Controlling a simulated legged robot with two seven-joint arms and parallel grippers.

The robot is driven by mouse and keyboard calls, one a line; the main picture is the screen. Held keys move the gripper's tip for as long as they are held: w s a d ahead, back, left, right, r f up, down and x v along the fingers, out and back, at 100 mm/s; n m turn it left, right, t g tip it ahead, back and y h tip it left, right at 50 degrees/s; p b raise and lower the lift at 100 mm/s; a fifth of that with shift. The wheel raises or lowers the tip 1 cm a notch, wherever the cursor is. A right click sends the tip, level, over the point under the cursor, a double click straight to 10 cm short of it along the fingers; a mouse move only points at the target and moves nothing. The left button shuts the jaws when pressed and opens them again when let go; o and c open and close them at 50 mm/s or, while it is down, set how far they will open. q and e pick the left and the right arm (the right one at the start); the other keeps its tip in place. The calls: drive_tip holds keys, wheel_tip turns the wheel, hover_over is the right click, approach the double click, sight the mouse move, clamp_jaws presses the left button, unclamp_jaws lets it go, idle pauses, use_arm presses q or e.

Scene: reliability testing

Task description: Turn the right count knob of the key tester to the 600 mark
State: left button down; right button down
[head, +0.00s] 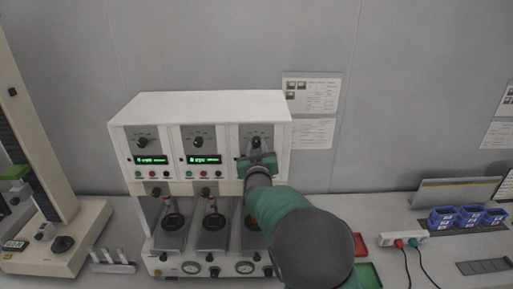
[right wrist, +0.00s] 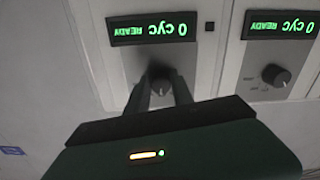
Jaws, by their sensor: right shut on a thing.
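In the right wrist view, which is upside down, the two fingers of my right gripper (right wrist: 160,88) are shut on the sides of the dark round knob (right wrist: 160,76). The display (right wrist: 153,28) by it reads 0 cyc READY in green. The dial marks and the 600 mark are too small to read. My left gripper is out of view.
The middle knob (head: 198,142) and left knob (head: 142,142) stand on the neighbouring panels. Round black pieces sit on plates below. A tall beige machine (head: 50,170) stands at left. Blue bins (head: 468,216) and a power strip (head: 403,238) are at right.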

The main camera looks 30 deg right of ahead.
drive_tip(key=shift+r, duration=0.5)
drive_tip(key=c, duration=1.5)
unclamp_jaws()
drive_tip(key=o, duration=0.4)
drive_tip(key=shift+w+f, duration=0.1)
drive_tip(key=shift+f, duration=0.1)
drive_tip(key=shift+f, duration=0.15)
drive_tip(key=shift+s+a+f+b, duration=0.1)
drive_tip(key=shift+s+a+b, duration=0.15)
drive_tip(key=shift+s+b, duration=0.05)
drive_tip(key=b+v, duration=0.3)
drive_tip(key=v, duration=1.3)
drive_tip(key=shift+b, duration=0.4)
